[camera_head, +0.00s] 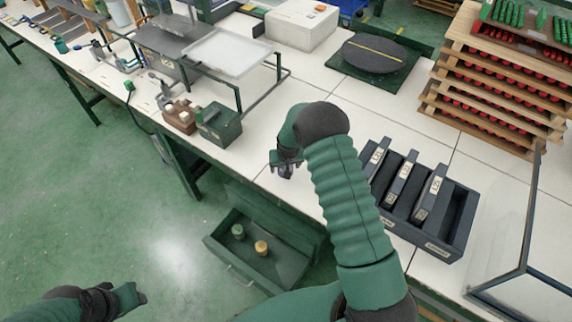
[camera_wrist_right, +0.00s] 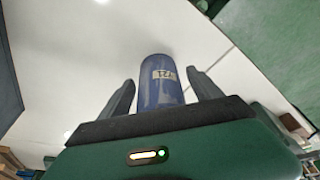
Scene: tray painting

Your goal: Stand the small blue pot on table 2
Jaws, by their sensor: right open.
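The small blue pot (camera_wrist_right: 160,88), with a pale label, is at the white table top (camera_wrist_right: 90,45) in the right wrist view. My right gripper (camera_wrist_right: 161,77) is open, with one finger on each side of the pot; small gaps show between the fingers and the pot. In the head view my right gripper (camera_head: 286,168) is low over the white table near its front edge, and it mostly hides the pot there. My left gripper (camera_head: 135,295) is at the lower left over the green floor, away from the table; its jaws are unclear.
An open green drawer (camera_head: 224,256) below the table edge holds a green pot (camera_head: 238,231) and a yellow pot (camera_head: 261,247). A dark rack (camera_head: 460,222) of labelled boxes stands right of my right arm. A dark green box (camera_head: 219,125) stands left. Table behind the gripper is clear.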

